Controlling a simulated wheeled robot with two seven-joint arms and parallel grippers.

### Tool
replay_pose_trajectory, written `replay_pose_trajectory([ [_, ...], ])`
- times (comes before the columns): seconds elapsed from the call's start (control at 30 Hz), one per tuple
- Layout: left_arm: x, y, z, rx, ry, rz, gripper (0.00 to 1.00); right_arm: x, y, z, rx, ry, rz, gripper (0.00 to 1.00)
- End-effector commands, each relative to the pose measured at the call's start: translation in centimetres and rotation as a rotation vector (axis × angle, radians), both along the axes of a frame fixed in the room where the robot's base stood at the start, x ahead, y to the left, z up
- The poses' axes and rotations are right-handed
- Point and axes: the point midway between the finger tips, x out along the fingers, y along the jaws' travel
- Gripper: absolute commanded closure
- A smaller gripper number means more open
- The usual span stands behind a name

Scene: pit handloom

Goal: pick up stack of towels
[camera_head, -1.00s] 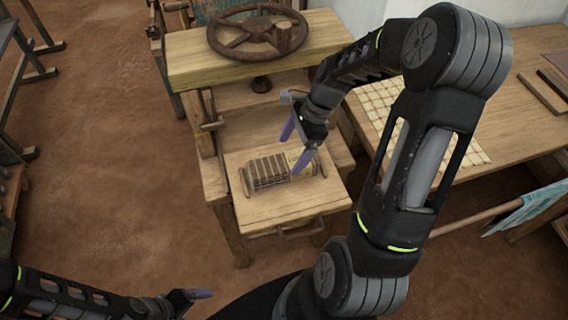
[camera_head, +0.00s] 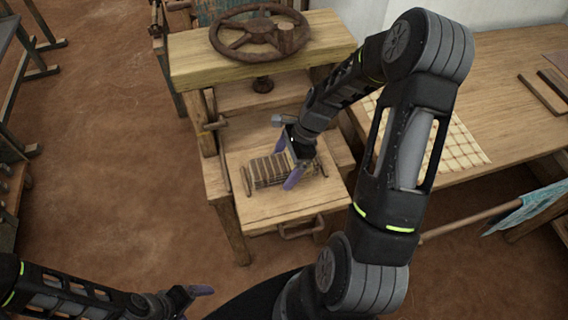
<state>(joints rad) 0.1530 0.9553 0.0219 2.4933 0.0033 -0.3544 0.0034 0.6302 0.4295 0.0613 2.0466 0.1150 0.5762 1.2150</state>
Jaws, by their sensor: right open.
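A stack of towels (camera_head: 266,171), brown and striped, lies on the low wooden board of the press stand (camera_head: 275,207). My right gripper (camera_head: 285,166) is open right at the stack's right part, with its purple fingers pointing down. One finger is in front of the stack and the other is behind it as seen here. I cannot tell whether the fingers touch the stack; the hand hides its right part.
A rusty handwheel (camera_head: 232,40) tops the wooden press above the stack. A long wooden table (camera_head: 510,120) with a checked cloth (camera_head: 462,147) stands at right. A blue cloth (camera_head: 525,210) hangs on a rod below it. The earth floor (camera_head: 120,150) at left is clear.

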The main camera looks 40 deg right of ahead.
Motion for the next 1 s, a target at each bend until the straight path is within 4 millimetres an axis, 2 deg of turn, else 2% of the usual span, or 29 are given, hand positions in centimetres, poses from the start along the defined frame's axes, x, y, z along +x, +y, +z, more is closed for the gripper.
replay_pose_trajectory([
  [0.6,-0.02,0.00,-0.01,0.000,0.000,0.000,0.11,0.04,0.05,-0.17,-0.001,-0.001,0.000,0.09],
  [1.0,-0.01,0.00,0.00,0.000,0.000,0.000,0.11,0.04,0.05,-0.16,-0.001,-0.001,0.000,0.42],
])
